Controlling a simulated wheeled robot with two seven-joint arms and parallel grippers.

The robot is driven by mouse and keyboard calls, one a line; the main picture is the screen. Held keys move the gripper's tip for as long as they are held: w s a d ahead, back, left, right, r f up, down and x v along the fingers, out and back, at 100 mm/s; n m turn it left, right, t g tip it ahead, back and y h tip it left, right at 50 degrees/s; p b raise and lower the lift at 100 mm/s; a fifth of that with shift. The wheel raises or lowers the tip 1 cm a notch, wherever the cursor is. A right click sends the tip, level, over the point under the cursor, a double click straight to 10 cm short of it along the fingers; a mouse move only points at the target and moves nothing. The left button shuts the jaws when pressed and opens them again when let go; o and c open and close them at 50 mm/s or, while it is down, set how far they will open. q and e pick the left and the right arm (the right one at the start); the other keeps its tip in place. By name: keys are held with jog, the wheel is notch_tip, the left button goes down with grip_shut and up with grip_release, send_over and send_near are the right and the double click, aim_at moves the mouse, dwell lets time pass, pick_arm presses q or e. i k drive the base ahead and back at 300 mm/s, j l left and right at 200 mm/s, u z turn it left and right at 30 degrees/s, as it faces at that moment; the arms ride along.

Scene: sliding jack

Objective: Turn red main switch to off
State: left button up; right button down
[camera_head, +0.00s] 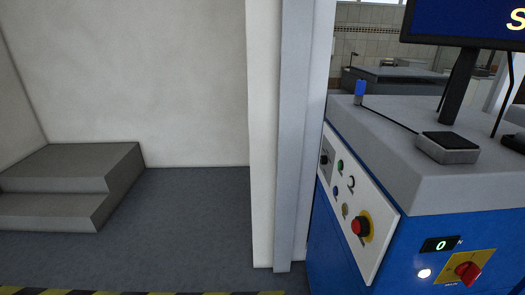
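The red main switch (467,271) is a rotary knob on a yellow plate, low on the blue front of the machine (345,240) at the bottom right. Neither of my grippers shows in the head view.
A control panel (350,210) on the machine's side carries a red emergency button (360,226) and several small buttons. A white-grey pillar (293,130) stands left of the machine. Grey steps (70,180) are at the far left. Floor between them is clear.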

aim_at(469, 271)
jog(key=z, duration=1.7)
